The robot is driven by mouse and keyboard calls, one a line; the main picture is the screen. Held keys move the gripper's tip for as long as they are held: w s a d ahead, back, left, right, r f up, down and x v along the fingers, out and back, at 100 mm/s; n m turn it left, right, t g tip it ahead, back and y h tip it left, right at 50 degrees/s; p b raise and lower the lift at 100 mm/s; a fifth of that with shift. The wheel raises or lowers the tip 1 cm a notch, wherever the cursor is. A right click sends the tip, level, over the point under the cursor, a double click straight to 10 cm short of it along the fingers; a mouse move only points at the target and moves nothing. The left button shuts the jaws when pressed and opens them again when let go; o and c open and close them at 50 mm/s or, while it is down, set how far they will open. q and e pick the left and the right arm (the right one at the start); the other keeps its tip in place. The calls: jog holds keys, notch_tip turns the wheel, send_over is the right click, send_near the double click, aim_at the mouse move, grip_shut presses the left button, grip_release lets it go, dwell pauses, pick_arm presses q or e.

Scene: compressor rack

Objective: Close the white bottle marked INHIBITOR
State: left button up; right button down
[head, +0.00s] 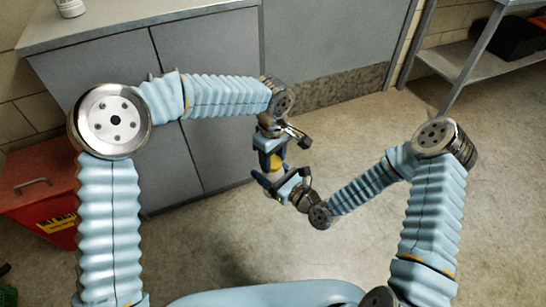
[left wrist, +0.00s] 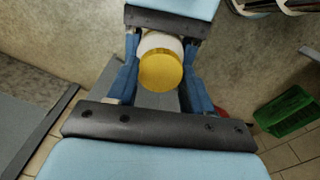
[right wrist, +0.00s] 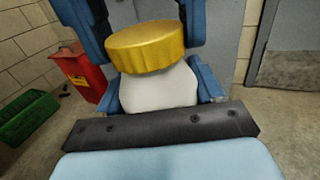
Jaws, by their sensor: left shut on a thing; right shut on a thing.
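A white bottle (right wrist: 158,88) with rounded shoulders stands between the fingers of my right gripper (right wrist: 160,90), which is shut on it. A ribbed yellow cap (right wrist: 145,46) is at the bottle's top, looking slightly tilted in this view; whether it is threaded on is not visible. My left gripper (left wrist: 158,85) is shut on the cap, its blue fingers on both sides. The left wrist view shows the cap (left wrist: 160,70) with the white bottle (left wrist: 160,42) behind it. In the head view the left gripper (head: 270,143) is just above the right gripper (head: 272,178). No lettering shows on the bottle.
A grey cabinet (head: 200,50) stands behind the arms, with a small white container (head: 70,7) on its top. A red bin (head: 40,190) is at the left. A metal shelf (head: 460,60) is at the upper right. The floor in front is clear.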

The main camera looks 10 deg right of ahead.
pick_arm(q)
jog(key=m, duration=2.3)
jog(key=shift+f, duration=0.1)
jog(key=m, duration=0.2)
jog(key=shift+m, duration=0.4)
jog(key=m, duration=0.5)
jog(key=o, duration=1.2)
jog(key=shift+c, duration=0.2)
